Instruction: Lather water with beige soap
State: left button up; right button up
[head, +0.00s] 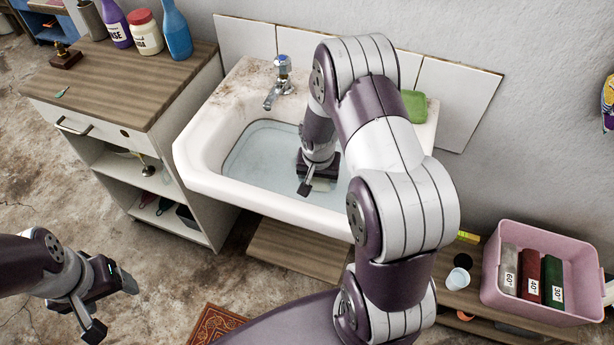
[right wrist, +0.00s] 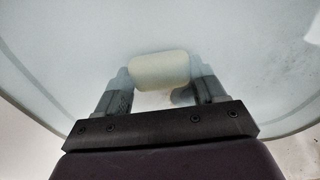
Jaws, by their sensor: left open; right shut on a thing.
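The beige soap (right wrist: 160,69) is a pale rounded block between the fingers of my right gripper (right wrist: 160,82), which is shut on it. In the head view my right gripper (head: 318,180) points down into the white basin (head: 205,172); a bit of the soap (head: 321,184) shows beside the fingers. Pale blue water (head: 258,152) fills the lower basin, and the soap appears at or under its surface. I cannot make out clear foam. My left gripper (head: 108,305) is open and empty above the floor at the lower left.
A chrome tap (head: 280,82) rises at the basin's back. A green block (head: 414,106) lies on its right ledge. A wooden-topped cabinet (head: 110,80) with bottles stands left. A pink crate (head: 545,300) with several coloured packs stands low right, near a whitish cup (head: 457,279).

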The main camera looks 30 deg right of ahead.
jog(key=shift+w, duration=0.1)
jog(key=w+a, duration=0.2)
jog(key=w+a+b, duration=0.1)
jog(key=w+a, duration=0.1)
jog(key=shift+w, duration=0.25)
jog(key=shift+s+d, duration=0.3)
jog(key=s+d+p, duration=0.1)
jog(key=s+d, duration=0.2)
jog(key=shift+s+r, duration=0.1)
jog(key=shift+s, duration=0.1)
jog(key=shift+s+d, duration=0.2)
jog(key=shift+s, duration=0.15)
